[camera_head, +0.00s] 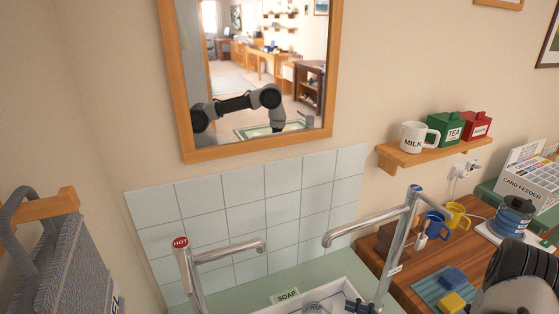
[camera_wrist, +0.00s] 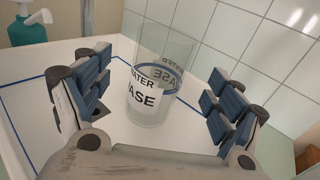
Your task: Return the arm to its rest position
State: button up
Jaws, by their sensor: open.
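My gripper (camera_wrist: 155,72) is open in the wrist view, with its blue-padded fingers spread left and right. A clear glass vase (camera_wrist: 150,108) labelled WATER VASE stands upright between and beyond the fingers. Gaps show on both sides of it, and it is not gripped. In the head view, dark parts of my gripper (camera_head: 357,306) show low in the white sink (camera_head: 340,287), mostly cut off by the frame. My arm (camera_head: 522,285) enters at the lower right. The mirror (camera_head: 181,85) reflects a dark and grey arm.
A hot tap (camera_head: 190,270) and a taller tap (camera_head: 392,250) rise around the sink. A teal soap bottle (camera_wrist: 32,30) stands at the wrist view's upper left. A wooden counter (camera_head: 395,290) at right holds mugs, sponges and a blue jar. A shelf (camera_head: 430,155) is above.

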jog(key=s+a+r+n+g+h, duration=0.25)
jog(key=a+r+n+g, duration=0.2)
jog(key=r+n, duration=0.25)
jog(key=s+a+r+n+g+h, duration=0.1)
jog(key=s+a+r+n+g, duration=0.3)
jog(key=r+n+g, duration=0.25)
jog(key=s+d+r+n+t+h, duration=0.2)
jog(key=s+r+n+t+h, duration=0.3)
jog(key=s+r+n+h, duration=0.5)
jog(key=shift+d+r+n+t+h, duration=0.2)
jog(key=shift+r+n+t+h, duration=0.3)
jog(key=shift+r, duration=0.75)
